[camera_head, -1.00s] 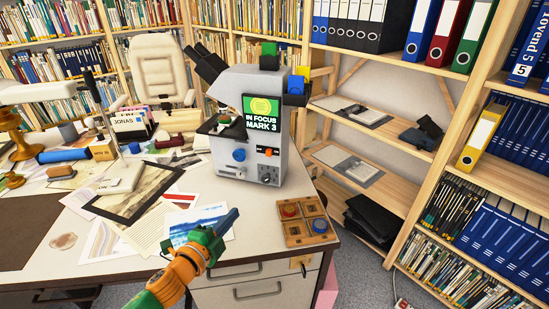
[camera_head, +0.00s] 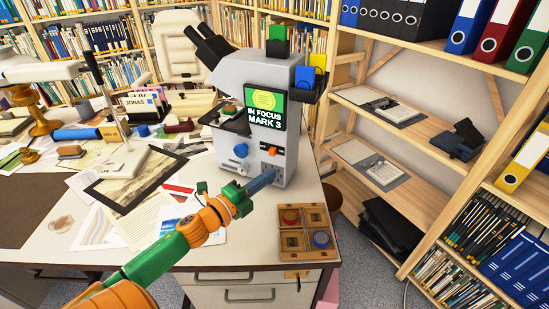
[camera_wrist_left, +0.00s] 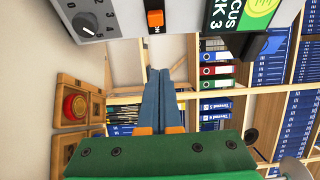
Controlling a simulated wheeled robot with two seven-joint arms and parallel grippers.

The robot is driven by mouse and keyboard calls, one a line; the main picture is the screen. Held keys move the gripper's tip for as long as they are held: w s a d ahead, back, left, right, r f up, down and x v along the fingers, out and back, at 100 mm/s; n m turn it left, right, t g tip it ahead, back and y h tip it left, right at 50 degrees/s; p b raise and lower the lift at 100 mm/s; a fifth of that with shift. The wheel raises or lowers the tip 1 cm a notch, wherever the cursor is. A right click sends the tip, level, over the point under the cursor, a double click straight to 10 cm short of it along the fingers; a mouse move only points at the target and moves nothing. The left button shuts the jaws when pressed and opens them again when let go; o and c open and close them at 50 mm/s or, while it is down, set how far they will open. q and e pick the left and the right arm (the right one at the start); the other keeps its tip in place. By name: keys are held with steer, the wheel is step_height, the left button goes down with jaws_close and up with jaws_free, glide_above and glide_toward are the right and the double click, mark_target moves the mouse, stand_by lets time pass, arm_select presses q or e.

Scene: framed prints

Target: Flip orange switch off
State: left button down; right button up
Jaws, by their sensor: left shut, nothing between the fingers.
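The orange switch (camera_head: 272,151) sits on the front of the grey microscope-like machine (camera_head: 246,82), below its green screen reading "IN FOCUS MARK 3". In the left wrist view the orange switch (camera_wrist_left: 155,19) shows at the top, on the machine's pale panel beside a black dial (camera_wrist_left: 85,24). My left gripper (camera_head: 272,172) is shut and empty, with its blue-grey fingers just below the switch in the head view. In the left wrist view the left gripper (camera_wrist_left: 158,72) points toward the panel, its tips below the switch and apart from it. My right gripper is not in view.
A wooden tray (camera_head: 292,243) with red and blue round buttons lies on the desk in front of the machine. Papers and a framed print (camera_head: 135,183) cover the desk to the left. Wooden shelves (camera_head: 400,130) with binders stand to the right.

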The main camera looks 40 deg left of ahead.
mark_target(284, 151)
arm_select(q)
steer(key=w+a, duration=0.1)
steer(key=w, duration=0.1)
steer(key=w+a, duration=0.1)
steer(key=w, duration=0.1)
steer(key=w+a, duration=0.1)
steer(key=w, duration=0.2)
steer(key=shift+w, duration=0.1)
